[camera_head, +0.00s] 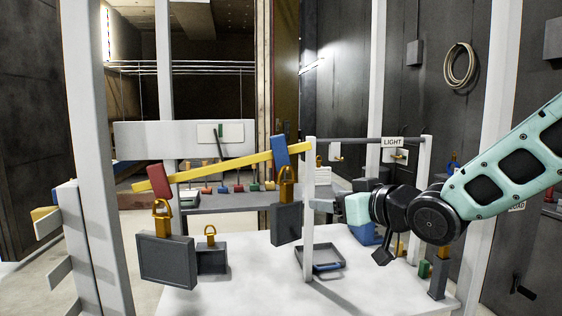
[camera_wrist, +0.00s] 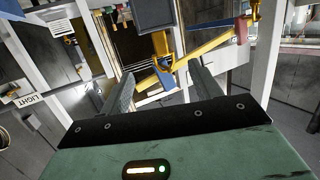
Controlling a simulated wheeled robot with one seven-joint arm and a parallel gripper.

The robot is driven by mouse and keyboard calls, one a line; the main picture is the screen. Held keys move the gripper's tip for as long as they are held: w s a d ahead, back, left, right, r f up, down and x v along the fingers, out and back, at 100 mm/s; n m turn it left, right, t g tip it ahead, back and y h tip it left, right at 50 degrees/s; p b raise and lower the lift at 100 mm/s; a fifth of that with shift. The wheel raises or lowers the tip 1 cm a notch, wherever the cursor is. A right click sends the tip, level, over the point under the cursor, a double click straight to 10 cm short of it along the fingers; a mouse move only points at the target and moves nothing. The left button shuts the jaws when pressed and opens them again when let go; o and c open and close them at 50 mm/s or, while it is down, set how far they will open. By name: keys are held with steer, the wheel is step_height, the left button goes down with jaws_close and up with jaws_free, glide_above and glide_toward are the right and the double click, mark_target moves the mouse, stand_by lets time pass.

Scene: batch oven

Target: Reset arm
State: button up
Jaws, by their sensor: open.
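My gripper shows in the wrist view (camera_wrist: 160,74), with its two grey fingers apart and nothing held between them. In the head view my arm comes in from the right, and its pale green end (camera_head: 357,209) hangs above the right part of the white table (camera_head: 235,293). The fingers are hard to make out there. Left of it, a yellow beam (camera_head: 225,164) tilts down to the left on a white post. Its red end block (camera_head: 159,181) and blue end block (camera_head: 280,150) each carry a hanging dark box. In the wrist view the blue block (camera_wrist: 168,79) appears between the fingers, farther off.
The dark boxes hang at the left (camera_head: 166,262) and middle (camera_head: 287,223). A smaller dark box (camera_head: 211,259) with a brass ring and a dark tray (camera_head: 319,265) are on the table. White frame posts stand at the left.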

steer(key=s+d+f+g+h, duration=0.3)
steer(key=s+f+g, duration=0.1)
steer(key=s, duration=0.7)
steer(key=s+d+f+g+h, duration=0.3)
steer(key=s+f, duration=0.4)
steer(key=s, duration=0.4)
steer(key=s+d+f+g+h, duration=0.2)
steer(key=s+f+g, duration=0.3)
steer(key=s, duration=0.7)
steer(key=shift+d+f+h, duration=0.25)
steer(key=shift+d+h, duration=0.15)
steer(key=shift+h, duration=0.4)
